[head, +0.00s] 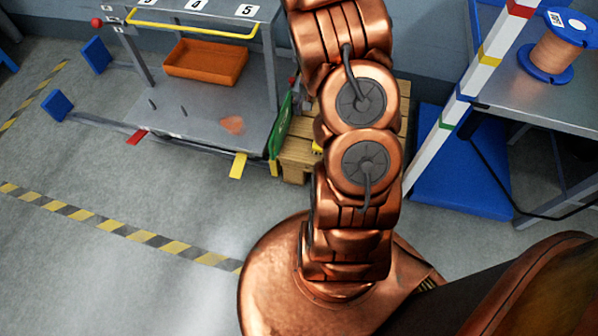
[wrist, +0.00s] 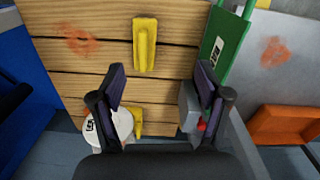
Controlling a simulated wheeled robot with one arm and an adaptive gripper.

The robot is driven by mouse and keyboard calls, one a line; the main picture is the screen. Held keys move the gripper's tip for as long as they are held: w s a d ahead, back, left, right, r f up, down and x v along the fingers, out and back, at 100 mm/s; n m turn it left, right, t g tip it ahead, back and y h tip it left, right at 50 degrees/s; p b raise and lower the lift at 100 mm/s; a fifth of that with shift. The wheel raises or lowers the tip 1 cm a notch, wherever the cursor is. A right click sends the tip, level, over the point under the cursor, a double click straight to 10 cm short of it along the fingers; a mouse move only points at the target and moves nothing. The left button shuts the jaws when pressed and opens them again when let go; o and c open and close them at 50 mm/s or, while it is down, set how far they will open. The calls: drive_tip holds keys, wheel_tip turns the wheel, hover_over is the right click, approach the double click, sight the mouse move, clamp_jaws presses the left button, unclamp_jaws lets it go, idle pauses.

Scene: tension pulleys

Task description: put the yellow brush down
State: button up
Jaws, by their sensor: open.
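The yellow brush (wrist: 144,46) lies on the wooden planks of a pallet (wrist: 80,65) in the wrist view. My gripper (wrist: 158,82) is open, its two fingers wide apart with nothing between the tips. The brush shows beyond the fingertips, near the middle of the picture and apart from both fingers. In the head view my arm hides most of the pallet (head: 298,160), and my gripper is out of sight. A small yellow patch (head: 317,147) shows beside the arm there; I cannot tell what it is.
Near the fingers in the wrist view are a white disc (wrist: 119,124), another yellow piece (wrist: 138,119) and a grey item (wrist: 189,112) with a red knob. A green panel (wrist: 226,45) borders the pallet. An orange bin (wrist: 285,124) is at right, a blue surface (wrist: 25,70) at left.

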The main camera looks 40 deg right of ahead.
drive_tip(key=s+a+r+n+g, duration=0.15)
drive_tip(key=s+a+r, duration=0.25)
drive_tip(key=a+r, duration=0.45)
drive_tip(key=s+a+r+n, duration=0.3)
drive_tip(key=s+a+r, duration=0.3)
drive_tip(key=a, duration=0.4)
drive_tip(key=s+a+r+n+g, duration=0.1)
drive_tip(key=s+a+r+n, duration=0.1)
drive_tip(key=s, duration=0.5)
drive_tip(key=s+a+r+n+g, duration=0.1)
drive_tip(key=s+a+r+n, duration=0.2)
drive_tip(key=s+a+r, duration=0.2)
drive_tip(key=s+a, duration=0.1)
drive_tip(key=s, duration=0.2)
drive_tip(key=shift+s+a+r, duration=0.2)
drive_tip(key=shift+a+r, duration=0.1)
drive_tip(key=shift+a, duration=0.05)
drive_tip(key=shift+r, duration=0.1)
wheel_tip(320, 180, up, 34)
drive_tip(key=w+t+p, duration=0.1)
drive_tip(key=t+p, duration=0.1)
drive_tip(key=p, duration=3)
drive_tip(key=shift+w+d, duration=0.15)
drive_tip(key=shift+w, duration=0.15)
